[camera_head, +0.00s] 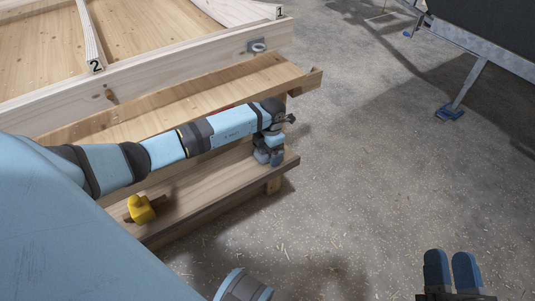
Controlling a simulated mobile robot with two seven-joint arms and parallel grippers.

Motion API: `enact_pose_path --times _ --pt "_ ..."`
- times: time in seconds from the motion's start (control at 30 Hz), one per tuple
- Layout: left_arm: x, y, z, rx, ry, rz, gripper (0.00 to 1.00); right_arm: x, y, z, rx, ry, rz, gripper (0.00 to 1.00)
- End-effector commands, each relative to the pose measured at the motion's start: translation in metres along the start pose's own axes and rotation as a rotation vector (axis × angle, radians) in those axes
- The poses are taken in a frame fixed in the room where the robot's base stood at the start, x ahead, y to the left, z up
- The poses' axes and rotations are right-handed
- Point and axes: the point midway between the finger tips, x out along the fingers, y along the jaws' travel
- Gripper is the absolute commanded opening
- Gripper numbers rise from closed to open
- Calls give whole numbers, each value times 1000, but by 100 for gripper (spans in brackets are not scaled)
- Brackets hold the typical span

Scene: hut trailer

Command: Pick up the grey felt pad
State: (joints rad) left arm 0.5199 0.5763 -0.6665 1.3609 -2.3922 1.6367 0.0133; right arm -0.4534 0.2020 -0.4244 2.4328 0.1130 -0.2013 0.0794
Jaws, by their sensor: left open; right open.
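I cannot make out the grey felt pad in the head view; my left arm and gripper hide part of the wooden shelves. My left gripper (268,155) points down at the right end of the lower wooden shelf (220,185), with its blue-grey fingertips close to the board. Whether they touch it, or whether anything lies between them, I cannot tell. My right gripper (452,270) is open, with two dark blue fingers apart and nothing seen between them, over the concrete floor at the lower right.
A yellow object (140,208) sits on the lower shelf at the left. The upper shelf (200,95) and a wooden frame marked 2 and 1 (150,80) lie behind. A metal trailer leg (468,85) stands at the upper right. The concrete floor (370,170) between is clear apart from shavings.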

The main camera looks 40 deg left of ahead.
Motion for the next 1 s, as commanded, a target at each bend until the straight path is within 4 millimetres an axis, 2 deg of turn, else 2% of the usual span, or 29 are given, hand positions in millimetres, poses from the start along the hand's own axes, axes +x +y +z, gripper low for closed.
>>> enact_pose_path --times 0.17,0.4,0.77,0.87,1.0 --pt "-1 0 0 0 -1 0 99 0 0 0 0 -2 1 43" --pt "-1 0 0 1 -1 0 45 0 0 0 0 -2 2 43" --pt "-6 0 0 1 -2 1 45 0 1 -1 -2 -2 4 43" --pt "-14 0 -1 2 -2 2 45 1 0 -4 -4 4 4 43" --pt "-36 1 -4 1 -3 3 45 1 -2 -16 -8 38 5 43"
